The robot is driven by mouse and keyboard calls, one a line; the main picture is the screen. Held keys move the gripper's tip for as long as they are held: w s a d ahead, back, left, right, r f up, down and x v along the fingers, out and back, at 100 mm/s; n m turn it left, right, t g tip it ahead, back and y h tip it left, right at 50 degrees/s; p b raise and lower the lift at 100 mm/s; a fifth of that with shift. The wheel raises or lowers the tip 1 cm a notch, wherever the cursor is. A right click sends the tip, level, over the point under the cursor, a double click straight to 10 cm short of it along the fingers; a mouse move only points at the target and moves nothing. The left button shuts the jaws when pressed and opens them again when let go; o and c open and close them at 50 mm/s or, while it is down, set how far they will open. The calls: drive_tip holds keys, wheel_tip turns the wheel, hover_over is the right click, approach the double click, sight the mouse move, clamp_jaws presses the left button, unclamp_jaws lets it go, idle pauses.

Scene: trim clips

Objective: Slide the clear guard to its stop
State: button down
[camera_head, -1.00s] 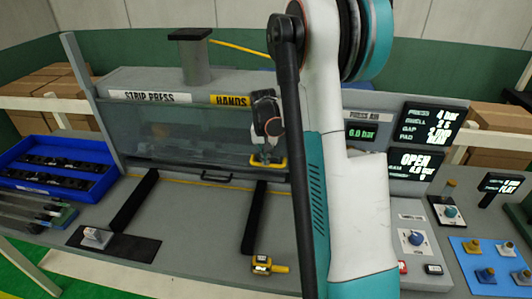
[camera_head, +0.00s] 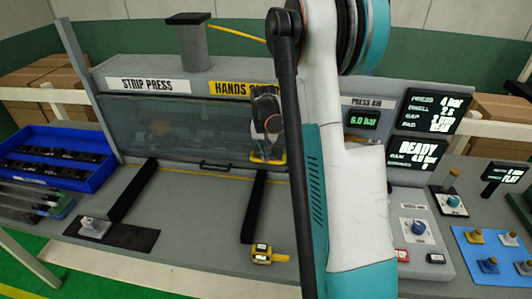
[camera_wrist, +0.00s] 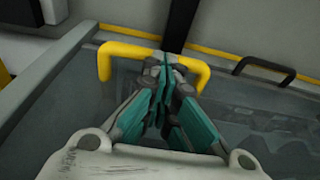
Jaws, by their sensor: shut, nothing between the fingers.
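The clear guard (camera_head: 180,128) is a see-through panel across the front of the strip press. In the wrist view its clear sheet (camera_wrist: 75,105) spreads below and beside my fingers. A yellow U-shaped handle (camera_wrist: 120,51) is at its edge; it also shows in the head view (camera_head: 280,159). My gripper (camera_wrist: 165,65) is shut and empty, with its fingertips at the handle, between its two arms. Whether they touch the bar is hard to tell. My arm hides the guard's right end in the head view.
A status screen (camera_head: 418,150) reads READY. A black pull (camera_head: 217,164) sits at the press's lower front. Two black rails (camera_head: 133,190) run forward on the bench. A yellow gauge (camera_head: 268,254) lies near the front. A blue bin (camera_head: 60,158) stands left.

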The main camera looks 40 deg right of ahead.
wheel_tip(320, 180, up, 14)
drive_tip(key=s+a+p, duration=0.1)
drive_tip(key=a+p, duration=0.1)
drive_tip(key=shift+s+f+p, duration=0.2)
drive_tip(key=shift+s+p, duration=0.15)
